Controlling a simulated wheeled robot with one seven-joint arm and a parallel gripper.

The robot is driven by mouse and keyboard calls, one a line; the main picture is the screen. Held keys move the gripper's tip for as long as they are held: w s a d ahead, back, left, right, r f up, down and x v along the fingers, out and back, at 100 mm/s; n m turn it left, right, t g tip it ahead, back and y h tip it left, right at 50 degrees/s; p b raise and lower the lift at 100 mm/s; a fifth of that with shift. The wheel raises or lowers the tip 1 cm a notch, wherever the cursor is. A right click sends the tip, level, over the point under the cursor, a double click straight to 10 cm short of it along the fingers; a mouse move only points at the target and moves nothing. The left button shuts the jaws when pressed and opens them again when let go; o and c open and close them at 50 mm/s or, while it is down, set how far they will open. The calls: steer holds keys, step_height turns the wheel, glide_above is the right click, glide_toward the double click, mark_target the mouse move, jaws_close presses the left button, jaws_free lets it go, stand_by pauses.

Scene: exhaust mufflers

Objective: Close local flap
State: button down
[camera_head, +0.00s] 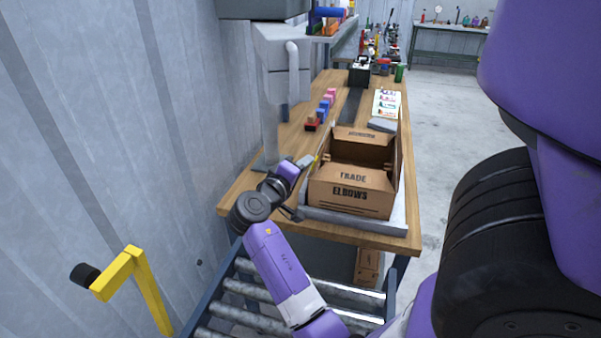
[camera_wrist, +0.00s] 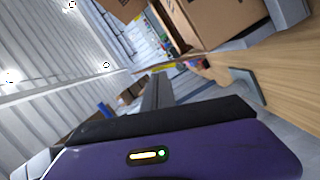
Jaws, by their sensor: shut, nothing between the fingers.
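An open cardboard box (camera_head: 338,202) marked "TRADE ELBOWS" sits on a grey slab at the near end of the wooden bench. Its far flap (camera_head: 366,134) stands up, and its right flap (camera_head: 398,168) stands along the right side. The near panel marked "TRADE" (camera_head: 352,177) shows at the front; I cannot tell whether it is a folded flap. My gripper (camera_head: 308,161) is shut and empty, just left of the box's left edge; contact is unclear. In the wrist view its dark fingers (camera_wrist: 156,86) point toward the background, with the box (camera_wrist: 222,18) at upper right.
The wooden bench (camera_head: 238,196) runs away along the wall. A grey post (camera_head: 270,130) stands left of my gripper. Small coloured blocks (camera_head: 324,108) and a white card (camera_head: 386,103) lie farther back. A roller conveyor (camera_head: 255,292) lies in front.

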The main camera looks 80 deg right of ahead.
steer(key=s+f+m+t+y+b, duration=0.1)
steer(key=s+f+m+t+b, duration=0.2)
steer(key=s+f+m+b, duration=0.2)
steer(key=shift+s+a+f+m+b, duration=0.4)
steer(key=shift+s+m+b, duration=0.85)
steer(key=shift+m+b, duration=1.1)
steer(key=shift+f+n, duration=0.15)
steer(key=shift+n, duration=0.1)
